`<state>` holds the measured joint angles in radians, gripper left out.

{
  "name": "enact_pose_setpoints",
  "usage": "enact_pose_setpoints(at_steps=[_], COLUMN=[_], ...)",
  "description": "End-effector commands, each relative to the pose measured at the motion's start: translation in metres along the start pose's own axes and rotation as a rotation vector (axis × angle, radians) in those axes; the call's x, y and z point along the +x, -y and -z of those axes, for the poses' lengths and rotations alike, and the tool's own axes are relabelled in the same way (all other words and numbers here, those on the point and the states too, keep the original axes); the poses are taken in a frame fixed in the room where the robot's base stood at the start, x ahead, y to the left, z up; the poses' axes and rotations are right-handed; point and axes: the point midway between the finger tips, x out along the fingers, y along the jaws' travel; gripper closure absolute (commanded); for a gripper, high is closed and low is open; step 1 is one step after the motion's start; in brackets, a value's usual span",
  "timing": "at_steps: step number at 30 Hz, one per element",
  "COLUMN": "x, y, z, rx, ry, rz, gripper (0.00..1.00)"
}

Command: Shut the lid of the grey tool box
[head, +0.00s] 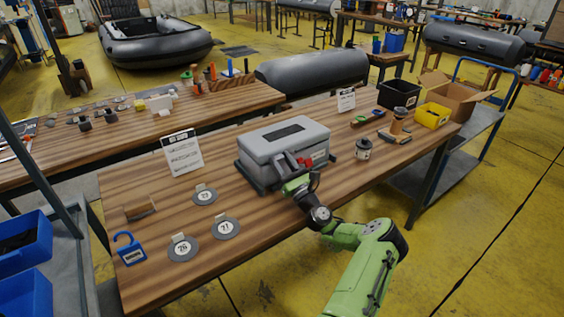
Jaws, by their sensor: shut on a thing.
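The grey tool box (256,164) stands on the wooden table, a little right of its middle. Its lighter grey lid (264,146), with a dark inset panel on top, lies over the body and looks down. Whether a small gap is left at the front edge I cannot tell. My gripper (292,166) is at the front of the box, near a red part, and is shut on the box's front. My wrist and fingers hide the exact place of the grip and part of the front face.
Left of the box are round numbered discs (205,195), a blue padlock-shaped piece (130,250) and a sign card (182,153). Right of it stand a small jar (363,149), a black bin (399,95) and a yellow bin (432,115).

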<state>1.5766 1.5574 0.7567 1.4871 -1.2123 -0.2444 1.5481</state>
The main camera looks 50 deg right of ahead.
Motion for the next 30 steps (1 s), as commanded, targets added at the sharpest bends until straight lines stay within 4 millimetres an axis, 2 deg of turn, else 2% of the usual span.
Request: enact_pose_setpoints(at_steps=[1, 9, 10, 15, 23, 26, 30], x=[-0.001, -0.001, -0.001, 0.0, -0.002, -0.016, -0.054], y=[-0.001, -0.002, -0.002, -0.003, -0.003, -0.003, 0.0], z=[0.007, 0.007, 0.007, 0.007, 0.007, 0.006, 0.003], rx=[-0.001, -0.001, -0.001, 0.0, 0.001, 0.004, 0.005], ry=[-0.018, -0.019, -0.019, -0.018, -0.018, -0.018, -0.013], rz=[-0.001, -0.001, -0.002, -0.003, -0.006, -0.003, 0.003], gripper=[1.0, 1.0, 0.56, 0.32, 0.32, 0.32, 0.32])
